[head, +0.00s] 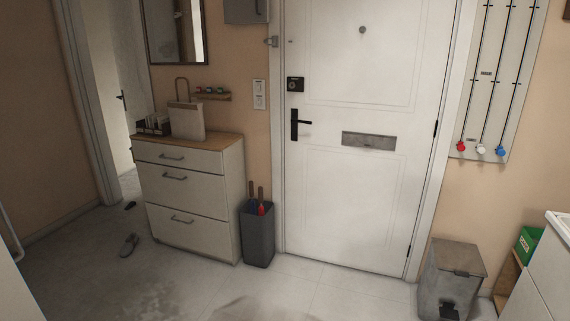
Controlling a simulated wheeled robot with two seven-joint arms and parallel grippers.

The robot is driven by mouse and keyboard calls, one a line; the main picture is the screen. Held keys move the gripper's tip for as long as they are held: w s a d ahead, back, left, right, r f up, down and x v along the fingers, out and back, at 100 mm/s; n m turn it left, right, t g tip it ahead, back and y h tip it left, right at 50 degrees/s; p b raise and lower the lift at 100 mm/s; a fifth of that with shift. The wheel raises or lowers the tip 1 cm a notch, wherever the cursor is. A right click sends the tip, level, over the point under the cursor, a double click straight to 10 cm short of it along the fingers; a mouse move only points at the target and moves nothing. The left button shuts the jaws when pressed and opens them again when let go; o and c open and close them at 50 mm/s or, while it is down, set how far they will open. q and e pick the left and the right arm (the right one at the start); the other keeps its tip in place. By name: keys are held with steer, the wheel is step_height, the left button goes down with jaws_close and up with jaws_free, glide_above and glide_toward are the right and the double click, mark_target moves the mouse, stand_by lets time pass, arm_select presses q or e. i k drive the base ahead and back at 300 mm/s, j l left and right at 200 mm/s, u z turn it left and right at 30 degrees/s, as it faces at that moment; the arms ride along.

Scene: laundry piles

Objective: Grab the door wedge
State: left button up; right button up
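I cannot make out a door wedge for certain. A small dark object (130,205) lies on the floor by the open doorway at the left; it is too small to tell whether it is the wedge or a shoe. A grey shoe-like object (129,245) lies nearer, in front of the cabinet. The white front door (350,200) is shut, with a black handle and a grey letter slot. Neither of my grippers is in view.
A white drawer cabinet (190,215) with a bag (187,121) on top stands left of the door. A dark umbrella bin (257,235) stands beside it. A grey bin (452,275) and green box (528,245) are at the right.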

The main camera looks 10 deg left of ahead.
mark_target(132, 203)
steer(key=i+l, duration=0.1)
steer(key=i, duration=0.3)
steer(key=i+l+u, duration=0.1)
steer(key=i, duration=0.35)
steer(key=i+l, duration=0.15)
steer(key=i, duration=0.25)
steer(key=i+l+u, duration=0.1)
steer(key=i, duration=0.35)
steer(key=i+j+u, duration=0.25)
steer(key=u, duration=0.15)
steer(key=i+u, duration=0.85)
steer(key=i+l+u, duration=0.15)
steer(key=i+u, duration=0.25)
steer(key=i+l+u, duration=0.25)
steer(key=i+u, duration=0.15)
steer(key=i+j, duration=0.15)
steer(key=i, duration=0.45)
steer(key=i+j, duration=0.1)
steer(key=i, duration=0.45)
steer(key=i+j+z, duration=1.2)
steer(key=j, duration=0.35)
steer(key=i+j, duration=0.6)
steer(key=i+j+z, duration=0.15)
steer(key=i+j, duration=0.4)
steer(key=j, duration=0.2)
steer(key=i+j+z, duration=0.15)
steer(key=i+j, duration=0.6)
steer(key=i, duration=0.05)
